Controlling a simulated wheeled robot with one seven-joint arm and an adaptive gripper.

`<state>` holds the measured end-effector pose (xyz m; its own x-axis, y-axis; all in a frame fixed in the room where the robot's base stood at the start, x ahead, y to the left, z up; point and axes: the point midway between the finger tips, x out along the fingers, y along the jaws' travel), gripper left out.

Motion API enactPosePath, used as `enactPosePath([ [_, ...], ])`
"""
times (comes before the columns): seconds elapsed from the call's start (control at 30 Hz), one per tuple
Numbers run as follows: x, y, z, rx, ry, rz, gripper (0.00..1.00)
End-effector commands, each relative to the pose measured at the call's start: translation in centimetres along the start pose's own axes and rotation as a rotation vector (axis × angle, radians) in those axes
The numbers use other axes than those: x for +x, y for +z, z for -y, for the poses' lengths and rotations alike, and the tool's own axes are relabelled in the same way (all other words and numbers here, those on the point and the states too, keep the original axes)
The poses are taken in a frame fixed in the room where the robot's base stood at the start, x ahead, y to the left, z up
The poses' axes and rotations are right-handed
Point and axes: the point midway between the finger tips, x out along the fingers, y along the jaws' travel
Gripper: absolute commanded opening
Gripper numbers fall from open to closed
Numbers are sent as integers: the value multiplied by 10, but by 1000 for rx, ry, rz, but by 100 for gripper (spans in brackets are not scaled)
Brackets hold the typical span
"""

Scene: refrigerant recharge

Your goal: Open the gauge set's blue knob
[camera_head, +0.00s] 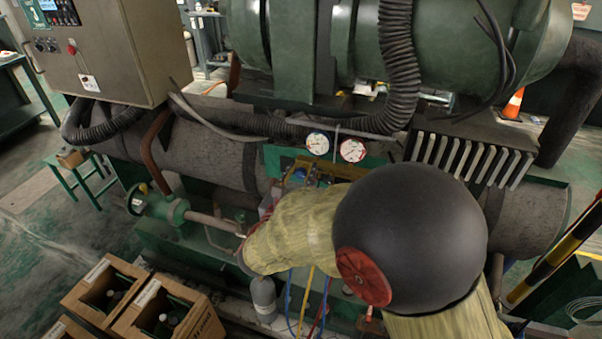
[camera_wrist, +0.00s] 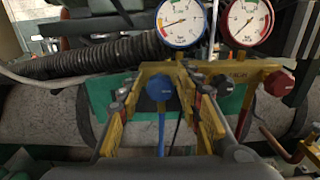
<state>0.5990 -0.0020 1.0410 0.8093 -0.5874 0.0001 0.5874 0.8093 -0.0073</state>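The gauge set shows in the wrist view, with a blue-rimmed gauge (camera_wrist: 181,22) and a red-rimmed gauge (camera_wrist: 246,20) above a yellow manifold body (camera_wrist: 240,72). The blue knob (camera_wrist: 159,87) faces the camera below the blue-rimmed gauge. My gripper (camera_wrist: 157,92) is open, with one yellow finger to the left of the blue knob and one to its right. Gaps show on both sides of the knob; I cannot tell the depth between fingertips and knob. The red knob (camera_wrist: 279,82) is further right. In the head view, my arm hides most of my gripper and the manifold.
A blue hose (camera_wrist: 161,130) hangs below the blue knob. A black corrugated hose (camera_wrist: 100,58) runs behind at left. In the head view, wooden crates (camera_head: 104,290) with bottles stand at lower left, and a grey control cabinet (camera_head: 110,50) stands at upper left.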

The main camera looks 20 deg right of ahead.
Motion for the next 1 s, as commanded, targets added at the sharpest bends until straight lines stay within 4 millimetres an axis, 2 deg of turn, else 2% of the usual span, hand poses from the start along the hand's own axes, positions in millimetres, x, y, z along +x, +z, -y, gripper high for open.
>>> enactPosePath([
  [0.57, 0, 0, 0, 0, 0, 0, 0],
  [1.0, 0, 3, 0, -75, 1, -2, 0],
])
